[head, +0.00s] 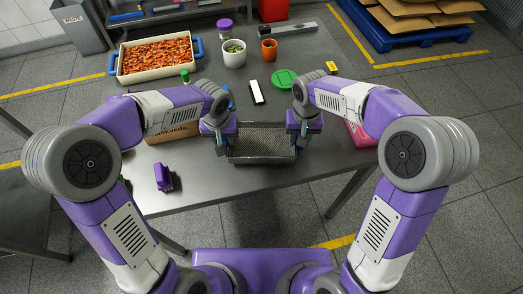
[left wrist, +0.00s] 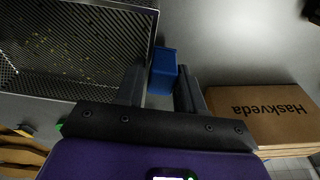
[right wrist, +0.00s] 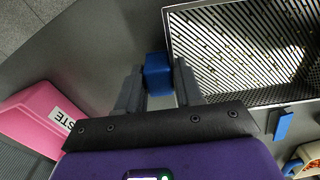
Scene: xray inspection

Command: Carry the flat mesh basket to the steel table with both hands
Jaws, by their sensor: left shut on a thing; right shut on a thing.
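The flat mesh basket (head: 262,157) is a shallow dark-rimmed metal tray between my two grippers, over the front of the steel table (head: 225,190). Small yellowish bits show on its mesh in the left wrist view (left wrist: 70,50), and it also fills the upper right of the right wrist view (right wrist: 245,45). My left gripper (head: 221,148) is shut on the blue handle (left wrist: 163,72) at one end. My right gripper (head: 302,144) is shut on the other blue handle (right wrist: 158,75). The basket looks about level; I cannot tell whether its underside touches the table.
A cardboard box (left wrist: 262,115) lies left of the basket, a purple object (head: 164,177) nearer the front, and a pink box (head: 361,133) to the right. Behind stand a filled tray (head: 118,64), a white pot (head: 233,54), an orange cup (head: 269,50) and a green disc (head: 284,78).

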